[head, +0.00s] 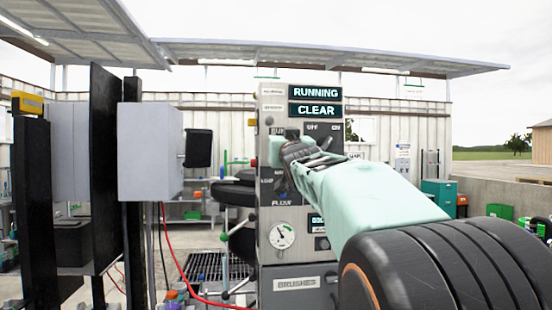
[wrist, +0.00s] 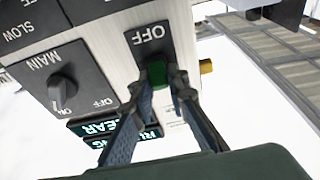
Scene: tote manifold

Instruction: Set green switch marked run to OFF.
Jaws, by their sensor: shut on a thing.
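The green switch (wrist: 157,74) sits on a black plate (wrist: 149,40) on the grey control panel (head: 269,105). In the wrist view the plate reads OFF, upside down in the picture, beyond the switch; its other wording is hidden by my fingers. My gripper (wrist: 160,90) has its two fingers on either side of the switch and is shut on it. In the head view my gripper (head: 291,152) is against the upper part of the panel and covers the switch. The switch's exact position cannot be told. The panel displays read RUNNING (head: 316,92) and CLEAR (head: 315,110).
Close by in the wrist view are a black MAIN knob (wrist: 62,92) and a yellow knob (wrist: 207,67). Lower on the panel are a round gauge (head: 282,235) and a BRUSHES drawer (head: 297,284). A grey box (head: 150,152) stands to the left.

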